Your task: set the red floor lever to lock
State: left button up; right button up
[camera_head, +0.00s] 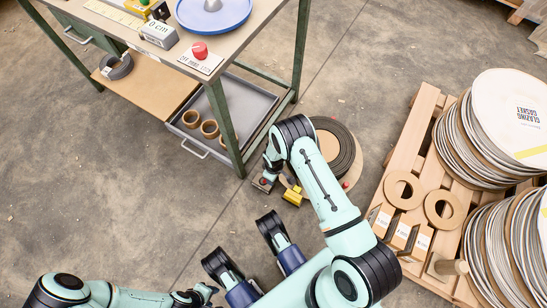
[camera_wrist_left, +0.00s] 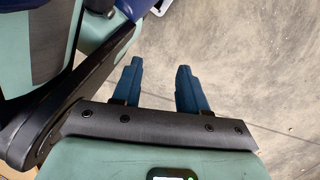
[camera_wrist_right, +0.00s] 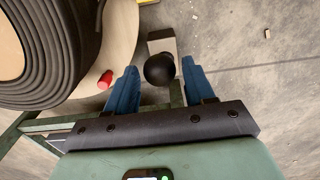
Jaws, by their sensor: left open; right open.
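In the right wrist view a black ball knob (camera_wrist_right: 160,70) lies between the fingertips of my open right gripper (camera_wrist_right: 158,78). A pale block or plate shows behind the knob. A small red peg (camera_wrist_right: 106,79) stands left of the fingers by the tan round base. I cannot tell which of these belongs to the red floor lever; its shaft and lock marking are hidden. In the head view my right gripper (camera_head: 268,180) is low by the bench leg, partly hidden by its arm. My left gripper (camera_head: 198,296) is open and empty over bare floor at the bottom edge.
A dark coiled reel (camera_head: 345,150) lies beside my right arm, with a yellow block (camera_head: 293,195) nearby. A bench (camera_head: 255,35) with a red knob (camera_head: 200,50) and a low grey tray (camera_head: 250,100) stands behind. A pallet (camera_head: 408,150) of stacked discs is at right. Floor at left is clear.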

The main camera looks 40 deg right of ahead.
pick_arm(q)
jog(key=shift+s+a+f, duration=0.1)
jog(key=shift+s+f, duration=0.15)
jog(key=shift+s, duration=0.4)
pick_arm(e)
jog(key=shift+f, duration=0.9)
jog(key=shift+c, duration=0.3)
grip_shut()
jog(key=shift+w+a+r+g+h, duration=0.15)
jog(key=shift+w+a+g, duration=0.1)
jog(key=shift+w+g, duration=0.3)
jog(key=shift+w+a+r+g+h, duration=0.2)
jog(key=shift+w+a+g, duration=0.1)
jog(key=shift+w, duration=0.4)
jog(key=shift+w+a+r+g+h, duration=0.2)
jog(key=shift+w+g, duration=0.25)
jog(key=shift+w, duration=0.15)
jog(key=shift+o, duration=0.3)
grip_release()
pick_arm(q)
jog(key=w+r+t+p, duration=0.2)
jog(key=w+r+p, duration=0.1)
jog(key=w, duration=0.3)
jog(key=shift+w+d+r, duration=0.35)
jog(key=shift+d, duration=0.05)
pick_arm(e)
jog(key=v, duration=1.3)
